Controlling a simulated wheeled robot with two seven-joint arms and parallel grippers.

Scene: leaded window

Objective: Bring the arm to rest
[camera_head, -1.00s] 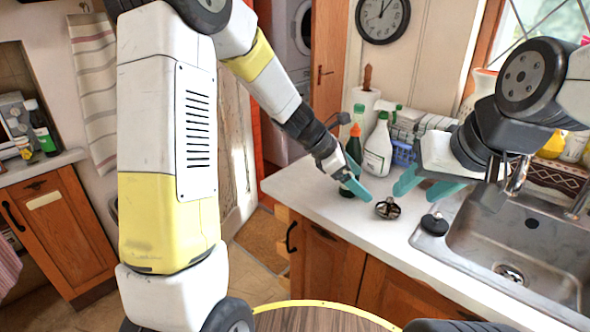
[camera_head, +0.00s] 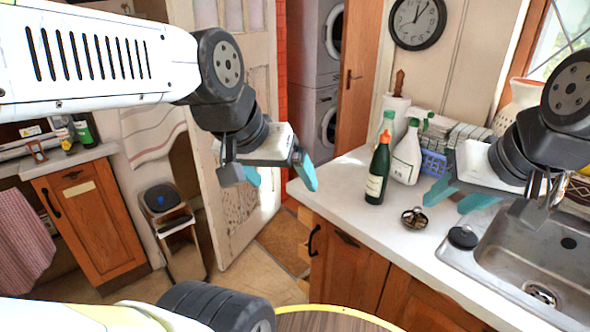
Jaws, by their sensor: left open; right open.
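My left gripper (camera_head: 281,179) is open and empty, with its teal fingers apart. It hangs in the air left of the white counter (camera_head: 350,234), in front of the pale door. My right gripper (camera_head: 456,198) is open and empty above the counter, beside the sink, with its teal fingers pointing left. A dark green bottle (camera_head: 376,177) with an orange top stands upright on the counter between the two grippers, apart from both. A small metal strainer-like piece (camera_head: 414,218) lies on the counter in front of the bottle. A black round stopper (camera_head: 462,238) sits at the sink's left rim.
The steel sink (camera_head: 541,263) is at the right. A white spray bottle (camera_head: 407,153) and a blue basket (camera_head: 433,163) stand behind the green bottle. The floor below my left gripper is open.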

